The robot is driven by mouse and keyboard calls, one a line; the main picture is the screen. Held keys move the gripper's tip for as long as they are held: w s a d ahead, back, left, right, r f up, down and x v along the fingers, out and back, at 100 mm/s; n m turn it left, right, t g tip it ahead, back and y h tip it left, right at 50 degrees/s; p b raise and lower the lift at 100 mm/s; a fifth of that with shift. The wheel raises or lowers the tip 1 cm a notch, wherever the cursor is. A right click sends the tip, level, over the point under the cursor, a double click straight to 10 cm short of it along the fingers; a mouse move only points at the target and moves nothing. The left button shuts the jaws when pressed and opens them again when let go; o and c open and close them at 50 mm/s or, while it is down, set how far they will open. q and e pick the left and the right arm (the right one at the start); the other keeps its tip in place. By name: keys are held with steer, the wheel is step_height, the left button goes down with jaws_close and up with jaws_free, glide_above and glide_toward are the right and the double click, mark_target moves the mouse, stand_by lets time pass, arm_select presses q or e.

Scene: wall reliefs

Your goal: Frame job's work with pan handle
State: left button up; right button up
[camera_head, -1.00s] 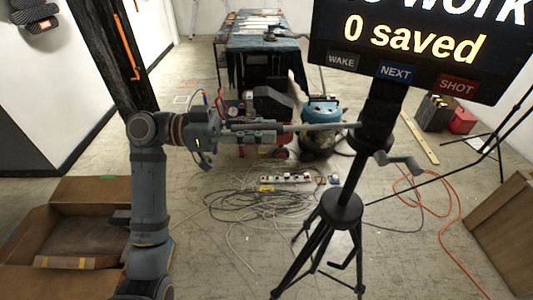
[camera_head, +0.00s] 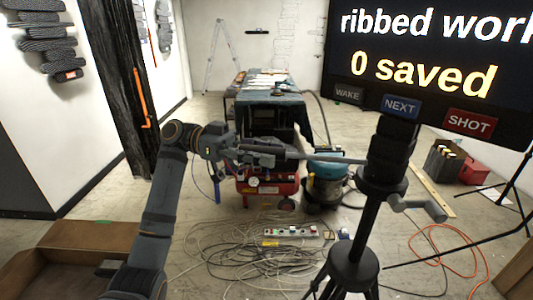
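A black tripod (camera_head: 353,268) stands at right with a dark head (camera_head: 390,158) and a crank at its side. A thin grey pan handle (camera_head: 318,155) runs left from the head, nearly level. My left gripper (camera_head: 277,154) appears shut around the handle's left end; the fingers are small here. Above the head, a dark screen (camera_head: 440,55) reads "ribbed work", cut off at right, and "0 saved". Below the text are a WAKE button (camera_head: 348,94), a blue NEXT button (camera_head: 401,106) and a red SHOT button (camera_head: 469,123). My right gripper is out of view.
A dark ribbed relief (camera_head: 45,45) hangs on the left wall. Tangled cables (camera_head: 240,250) and a power strip (camera_head: 290,232) lie on the floor. A red compressor (camera_head: 270,187) and blue vacuum (camera_head: 326,180) stand behind. A cardboard box (camera_head: 60,240) is at lower left.

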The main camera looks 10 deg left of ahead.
arm_select(q)
steer(key=shift+s, duration=0.1)
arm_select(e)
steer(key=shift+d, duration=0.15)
arm_select(q)
steer(key=shift+a, duration=0.2)
steer(key=w+a, duration=0.2)
steer(key=a, duration=0.9)
steer(key=shift+a, duration=0.25)
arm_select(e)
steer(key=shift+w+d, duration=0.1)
